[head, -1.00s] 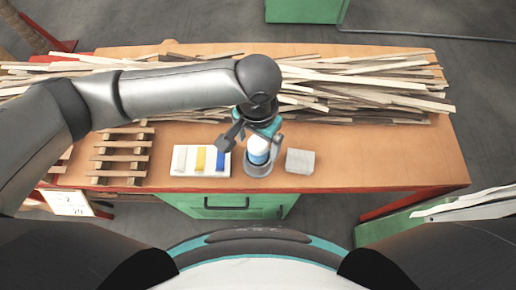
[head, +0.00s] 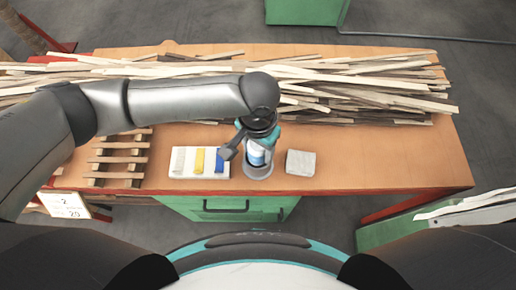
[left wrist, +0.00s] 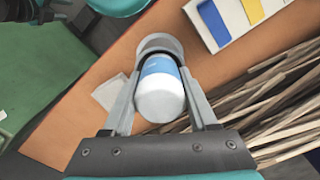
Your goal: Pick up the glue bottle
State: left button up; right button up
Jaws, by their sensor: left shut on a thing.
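The glue bottle (head: 256,155) is white with a blue band. It stands in a round grey holder (head: 258,171) near the front edge of the table, and whether it touches the holder's bottom is hidden. My left gripper (head: 255,146) is over it from above. In the left wrist view the two grey fingers are closed on the sides of the bottle (left wrist: 160,98), with the grey holder (left wrist: 160,43) around its far end. My right gripper is not in view.
A white tray (head: 177,171) with white, yellow and blue pieces lies left of the holder. A grey block (head: 300,163) lies right of it. Wooden strips (head: 370,90) cover the table's back, and a slatted wooden rack (head: 120,160) stands at left. The table (head: 400,160) is clear at right.

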pick_arm(q)
grip_shut()
notch_tip(320, 180, up, 28)
jog(key=p, duration=1.5)
jog(key=shift+f, duration=0.25)
